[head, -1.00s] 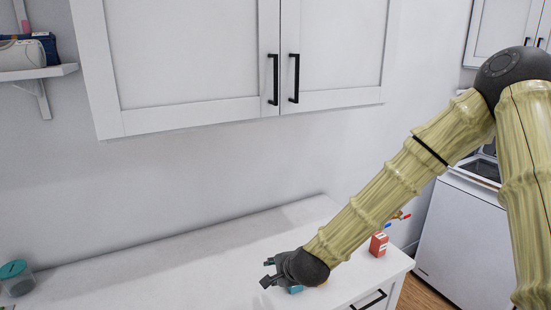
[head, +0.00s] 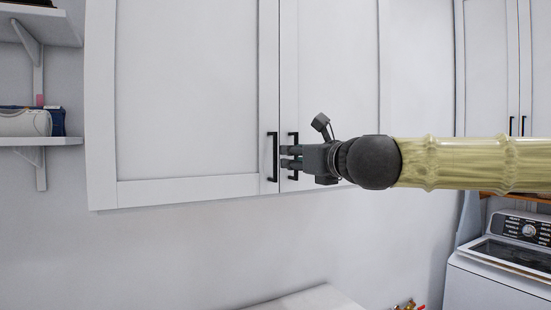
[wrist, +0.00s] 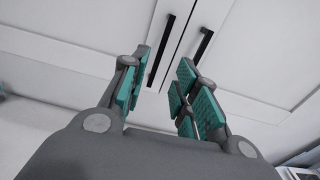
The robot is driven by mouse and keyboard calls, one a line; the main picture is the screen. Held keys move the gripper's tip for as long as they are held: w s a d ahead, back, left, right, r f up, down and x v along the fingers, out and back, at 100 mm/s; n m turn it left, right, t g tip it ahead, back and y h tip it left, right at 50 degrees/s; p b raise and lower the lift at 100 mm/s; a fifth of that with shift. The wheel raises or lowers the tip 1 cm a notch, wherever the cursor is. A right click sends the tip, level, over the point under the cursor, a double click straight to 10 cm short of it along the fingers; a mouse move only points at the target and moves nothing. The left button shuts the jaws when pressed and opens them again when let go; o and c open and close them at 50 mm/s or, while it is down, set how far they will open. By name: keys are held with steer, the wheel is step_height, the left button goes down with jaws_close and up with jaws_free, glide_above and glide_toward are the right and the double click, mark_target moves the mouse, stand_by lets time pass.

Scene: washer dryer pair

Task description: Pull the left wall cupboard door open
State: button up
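The white left wall cupboard door (head: 185,95) is shut, flush beside the right door (head: 335,85). Its black upright bar handle (head: 272,158) is near the door's lower right corner. My gripper (head: 285,157) reaches in from the right, across the right door's handle (head: 293,140), with fingertips close to the left handle. In the wrist view the fingers of my gripper (wrist: 163,75) are spread with nothing between the pads. The left handle (wrist: 161,50) shows between them there, and the right handle (wrist: 204,44) ends near the right finger. Contact cannot be told.
Wall shelves (head: 35,141) with a few items hang at the left. A white countertop (head: 315,298) lies below the cupboard. A washing machine (head: 500,260) stands at the right, under another wall cupboard (head: 490,70). The space left of the left handle is clear.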

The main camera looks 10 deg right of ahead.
mark_target(276, 150)
steer(key=shift+r+p+x, duration=0.2)
steer(key=shift+p+x, duration=0.45)
steer(key=shift+x, duration=1.05)
steer(key=shift+r+p+x, duration=0.25)
steer(key=shift+p+x, duration=0.35)
steer(key=shift+x, duration=1.15)
steer(key=shift+r+p+x, duration=0.2)
steer(key=shift+p+x, duration=0.45)
steer(key=shift+x, duration=1.05)
jaws_close()
